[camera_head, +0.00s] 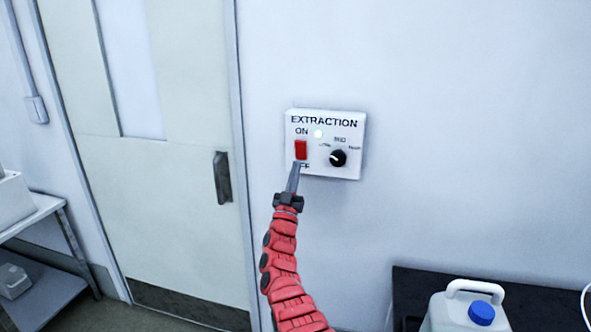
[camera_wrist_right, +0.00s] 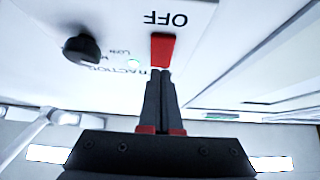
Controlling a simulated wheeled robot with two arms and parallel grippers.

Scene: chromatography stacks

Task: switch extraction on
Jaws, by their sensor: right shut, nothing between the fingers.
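The white EXTRACTION box (camera_head: 346,172) is fixed to the wall and carries a red rocker switch (camera_head: 300,149) between the ON and OFF labels. The switch also shows in the right wrist view (camera_wrist_right: 163,48). A small pale greenish lamp (camera_head: 318,134) on the box looks lit. My right gripper (camera_head: 295,165) is shut and empty, its tips at the lower end of the switch in the head view, partly covering OFF. In the wrist view its fingertips (camera_wrist_right: 161,72) overlap the switch's ON-side edge. I cannot tell whether they touch. My left gripper is out of view.
A black dial (camera_head: 338,158) sits right of the switch on the same box. A door with a dark handle (camera_head: 222,177) is to the left. A white jug with a blue cap (camera_head: 481,312) stands at lower right. The wall around the box is clear.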

